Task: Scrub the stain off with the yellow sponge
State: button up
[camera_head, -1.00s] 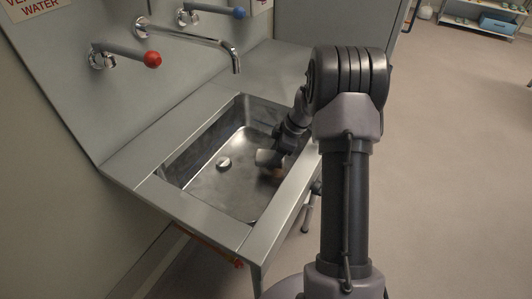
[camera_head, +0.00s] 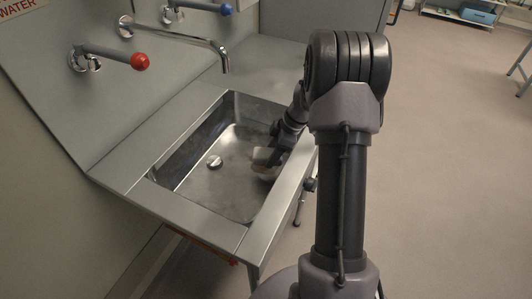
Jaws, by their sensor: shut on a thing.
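The steel sink basin (camera_head: 203,209) is left of my arm. My gripper (camera_head: 266,167) is down inside it, close to the basin's right wall and low over the floor. No other sponge is in view. The basin floor has uneven darker grey patches, and I cannot tell which is the stain.
A round drain plug (camera_head: 215,162) is in the basin. A spout (camera_head: 190,38), a red-knobbed tap (camera_head: 139,62) and a blue-knobbed tap (camera_head: 226,10) are on the wall behind.

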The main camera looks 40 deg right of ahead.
jog(key=p+v, duration=0.1)
jog(key=v, duration=0.1)
jog(key=s+p+v, duration=0.1)
jog(key=v, duration=0.2)
jog(key=shift+s+d+r, duration=0.1)
jog(key=shift+s+r, duration=0.05)
jog(key=shift+r, duration=0.05)
jog(key=shift+r, duration=0.4)
jog(key=shift+w+a+r+p, duration=0.1)
jog(key=shift+r+p, duration=0.35)
jog(key=shift+r, duration=0.1)
jog(key=shift+w+a+r+p, duration=0.1)
jog(key=shift+r+p, duration=0.3)
jog(key=shift+r, duration=0.2)
jog(key=shift+a+f, duration=0.1)
